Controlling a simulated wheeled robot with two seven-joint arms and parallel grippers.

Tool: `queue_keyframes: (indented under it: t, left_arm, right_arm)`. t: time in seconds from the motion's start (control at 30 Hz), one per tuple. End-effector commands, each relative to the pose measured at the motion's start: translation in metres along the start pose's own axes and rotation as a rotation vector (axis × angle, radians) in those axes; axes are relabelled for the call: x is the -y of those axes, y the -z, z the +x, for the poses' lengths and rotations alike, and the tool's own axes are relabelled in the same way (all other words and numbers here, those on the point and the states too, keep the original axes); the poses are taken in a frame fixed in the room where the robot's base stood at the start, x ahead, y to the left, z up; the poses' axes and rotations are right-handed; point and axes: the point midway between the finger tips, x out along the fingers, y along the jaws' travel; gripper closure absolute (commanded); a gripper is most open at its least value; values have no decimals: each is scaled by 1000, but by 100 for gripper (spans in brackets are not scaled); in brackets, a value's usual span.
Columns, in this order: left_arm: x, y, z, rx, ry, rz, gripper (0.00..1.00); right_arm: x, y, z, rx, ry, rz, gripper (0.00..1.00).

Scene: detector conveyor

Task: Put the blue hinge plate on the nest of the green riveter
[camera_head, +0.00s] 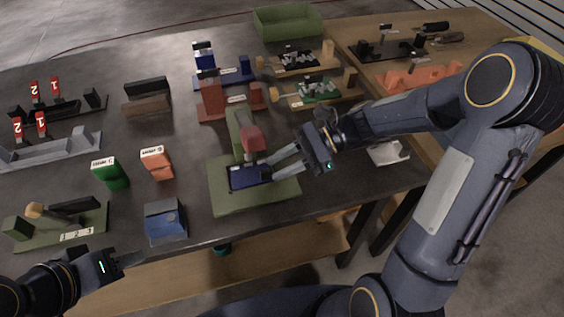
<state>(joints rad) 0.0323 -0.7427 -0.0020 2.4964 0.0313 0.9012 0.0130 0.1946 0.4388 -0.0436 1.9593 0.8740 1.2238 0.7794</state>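The green riveter (284,191) stands at the front middle of the table, with a green upright and a red head (252,139) above its base. A dark blue plate (243,178), which looks like the blue hinge plate, lies in the nest area under the head; the nest's outline is mostly hidden. My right gripper (274,170) reaches in from the right, low over the base. Its two fingers are apart, with their tips at the plate's right end; whether they touch it is unclear. My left gripper (137,259) is at the table's front edge, away from the riveter; its fingers are too small to judge.
A blue box (166,221) stands left of the riveter, with orange (157,163) and green (110,174) blocks behind it. A red fixture (211,103) is behind the riveter. A green fixture (67,229) stands front left. Bare table lies between these.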

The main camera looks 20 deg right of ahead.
Motion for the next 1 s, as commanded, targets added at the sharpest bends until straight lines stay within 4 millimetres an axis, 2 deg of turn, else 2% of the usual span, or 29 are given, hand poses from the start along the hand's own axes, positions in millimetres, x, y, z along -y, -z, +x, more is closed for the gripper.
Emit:
queue_keyframes:
  t: [0.37, 0.47, 0.8, 1.0]
  left_arm:
    - [-1, 1, -2, 0, 0, 0, 64]
    - [-1, 1, -2, 0, 0, 0, 64]
    - [-2, 2, -5, 0, 0, 0, 64]
    - [-2, 3, -5, 0, 0, 0, 64]
  right_arm:
    - [0, -3, -6, 0, 2, 0, 68]
    - [1, -3, -20, 0, 4, -1, 68]
    - [1, -3, -92, -1, 4, 0, 68]
    - [0, -3, -116, 0, 2, 0, 68]
